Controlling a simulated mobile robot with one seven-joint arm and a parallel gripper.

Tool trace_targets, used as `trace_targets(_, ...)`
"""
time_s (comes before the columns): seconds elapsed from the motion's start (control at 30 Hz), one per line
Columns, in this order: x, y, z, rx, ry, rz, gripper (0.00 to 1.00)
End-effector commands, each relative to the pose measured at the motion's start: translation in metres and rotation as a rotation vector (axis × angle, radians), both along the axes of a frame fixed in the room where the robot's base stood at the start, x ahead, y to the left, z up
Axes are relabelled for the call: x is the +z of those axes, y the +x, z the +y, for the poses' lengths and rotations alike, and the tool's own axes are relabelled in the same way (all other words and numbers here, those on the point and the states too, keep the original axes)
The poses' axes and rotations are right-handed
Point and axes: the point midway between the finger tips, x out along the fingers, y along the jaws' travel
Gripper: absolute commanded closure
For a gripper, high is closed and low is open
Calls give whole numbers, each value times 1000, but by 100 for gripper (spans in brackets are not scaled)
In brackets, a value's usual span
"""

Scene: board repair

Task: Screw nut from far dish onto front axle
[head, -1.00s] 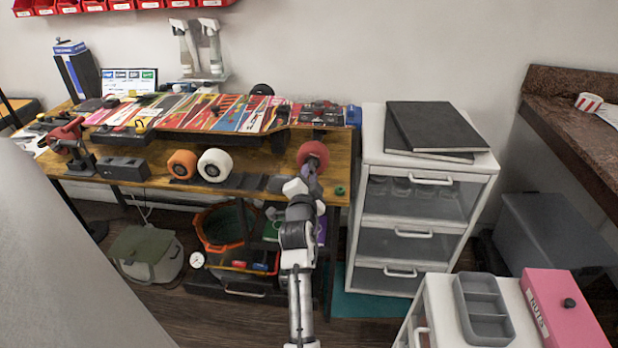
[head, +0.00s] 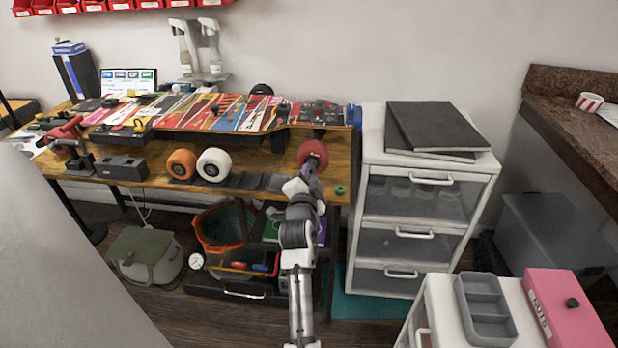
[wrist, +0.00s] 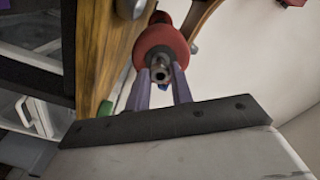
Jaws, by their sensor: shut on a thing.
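My gripper (wrist: 161,84) has its two purple fingers shut on a small metal nut (wrist: 160,74). The nut is at the hub of a red wheel (wrist: 161,45), in line with its centre. I cannot tell how far the nut is on the axle, as the axle itself is hidden behind it. In the head view, the red wheel (head: 313,154) is at the right end of the skateboard deck (head: 215,113), and my gripper (head: 309,177) reaches it from the front. I cannot make out the far dish in either view.
An orange wheel (head: 181,164) and a white wheel (head: 214,165) stand on the wooden bench. A small green ring (head: 340,190) lies near its right front edge. A white drawer cabinet (head: 415,230) stands close to the right. A grey divided tray (head: 463,310) is at the lower right.

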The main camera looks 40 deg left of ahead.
Motion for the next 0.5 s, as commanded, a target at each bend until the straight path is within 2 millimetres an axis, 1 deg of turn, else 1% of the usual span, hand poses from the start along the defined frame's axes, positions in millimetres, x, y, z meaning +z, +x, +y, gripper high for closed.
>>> trace_targets(0.27, 0, 0, 1, 1, 0, -1, 94)
trace_targets(0.5, 0, 7, 5, 1, 2, -1, 94)
